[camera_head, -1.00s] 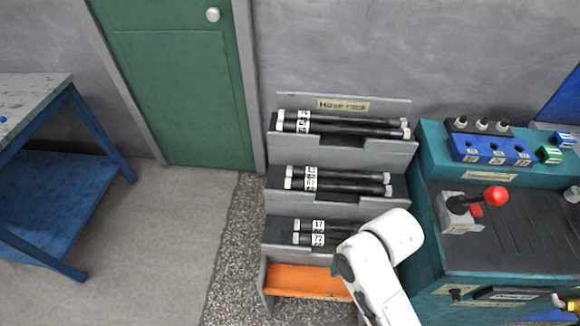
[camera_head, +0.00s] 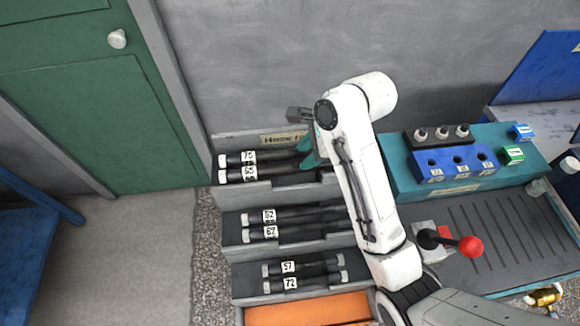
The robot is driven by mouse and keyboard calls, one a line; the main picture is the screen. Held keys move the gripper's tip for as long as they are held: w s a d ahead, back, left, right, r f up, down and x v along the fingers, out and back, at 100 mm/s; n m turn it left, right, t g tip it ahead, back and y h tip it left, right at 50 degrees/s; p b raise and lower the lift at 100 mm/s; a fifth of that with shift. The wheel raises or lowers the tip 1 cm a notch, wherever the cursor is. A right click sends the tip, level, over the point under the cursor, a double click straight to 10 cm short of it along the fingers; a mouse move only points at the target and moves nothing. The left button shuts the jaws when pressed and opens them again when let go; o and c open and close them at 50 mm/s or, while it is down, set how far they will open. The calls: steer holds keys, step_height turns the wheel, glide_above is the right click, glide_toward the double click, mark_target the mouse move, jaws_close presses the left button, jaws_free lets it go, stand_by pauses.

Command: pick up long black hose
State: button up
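The hose rack (camera_head: 265,249) is a grey stepped stand with two black hoses on each of three levels. The long black hoses lie on the top level: the rear one (camera_head: 285,155) and the front one (camera_head: 285,172). They have white number labels near their left ends. Their right ends are hidden behind my arm. My gripper (camera_head: 307,157) is at the top level, over the right part of the long hoses, with a teal finger showing. Much of it is hidden by my arm, so I cannot tell whether it touches a hose or is open.
Shorter hoses lie on the middle level (camera_head: 290,232) and bottom level (camera_head: 300,283). An orange panel (camera_head: 300,310) is below. A teal bench with a blue block (camera_head: 455,165) and a red-knobbed lever (camera_head: 470,246) stands right. The wall is close behind; floor is free at left.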

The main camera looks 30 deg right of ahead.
mark_target(294, 167)
steer(key=shift+x, duration=3.9)
steer(key=shift+w+d, duration=0.1)
steer(key=shift+d, duration=0.1)
steer(key=shift+c, duration=0.5)
jaws_close()
